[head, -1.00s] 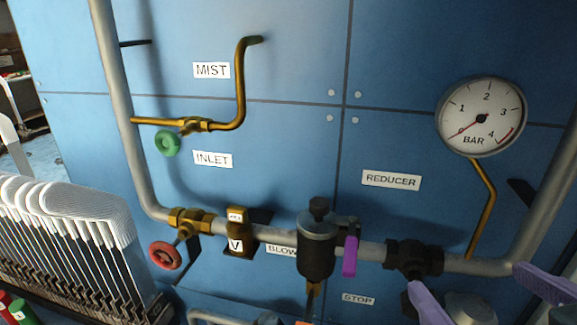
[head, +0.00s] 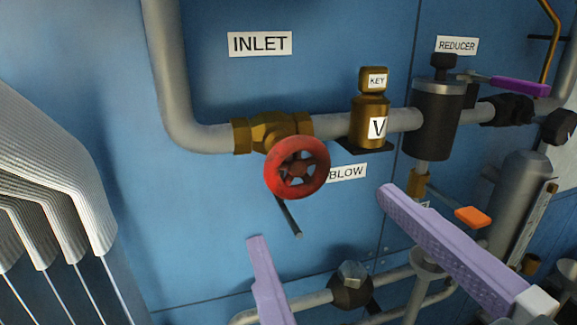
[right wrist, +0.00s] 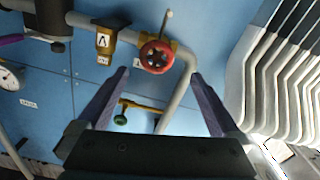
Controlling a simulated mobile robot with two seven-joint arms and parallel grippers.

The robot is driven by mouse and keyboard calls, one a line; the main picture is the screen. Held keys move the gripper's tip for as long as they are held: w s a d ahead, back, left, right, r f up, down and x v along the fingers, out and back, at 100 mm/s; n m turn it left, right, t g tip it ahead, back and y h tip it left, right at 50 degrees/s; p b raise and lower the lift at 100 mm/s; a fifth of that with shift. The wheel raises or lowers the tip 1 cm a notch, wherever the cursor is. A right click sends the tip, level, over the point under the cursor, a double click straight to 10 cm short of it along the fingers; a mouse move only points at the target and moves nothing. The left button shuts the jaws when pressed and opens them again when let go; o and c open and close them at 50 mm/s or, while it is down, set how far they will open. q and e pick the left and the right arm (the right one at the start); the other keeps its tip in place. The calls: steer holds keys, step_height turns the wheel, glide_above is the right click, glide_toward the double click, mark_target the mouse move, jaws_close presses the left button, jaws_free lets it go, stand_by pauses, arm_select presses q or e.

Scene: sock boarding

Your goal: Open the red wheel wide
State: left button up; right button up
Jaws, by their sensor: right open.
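The red wheel (head: 297,168) is a round handwheel with spokes, on a brass valve (head: 268,131) in the grey pipe below the INLET label. It also shows in the right wrist view (right wrist: 155,56). My right gripper (head: 321,215) is open and empty, with its two lavender fingers spread wide. In the head view its fingertips are below the wheel, one to each side. In the right wrist view the wheel is just beyond the fingertips (right wrist: 160,73), between their lines and apart from them. My left gripper is out of view.
A brass key valve (head: 370,115) marked V and a dark reducer body (head: 433,115) sit right of the wheel. A purple lever (head: 519,86) and an orange handle (head: 472,217) are further right. Grey ribbed sheets (head: 50,170) stand left. Lower pipes (head: 300,303) run below.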

mark_target(301, 173)
steer(key=x, duration=0.2)
steer(key=p+x, duration=0.1)
steer(key=x, duration=0.2)
steer(key=p+x, duration=0.1)
steer(key=x, duration=0.2)
steer(key=shift+w+d+r, duration=0.1)
steer(key=shift+w+d, duration=0.15)
steer(key=shift+d, duration=0.05)
steer(key=shift+w+a, duration=0.25)
steer(key=shift+w, duration=0.3)
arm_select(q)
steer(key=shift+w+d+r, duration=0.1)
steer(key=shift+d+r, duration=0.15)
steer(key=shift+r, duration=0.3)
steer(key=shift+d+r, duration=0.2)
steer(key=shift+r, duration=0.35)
arm_select(e)
steer(key=c, duration=0.6)
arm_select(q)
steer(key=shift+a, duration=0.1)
arm_select(e)
steer(key=c, duration=0.7)
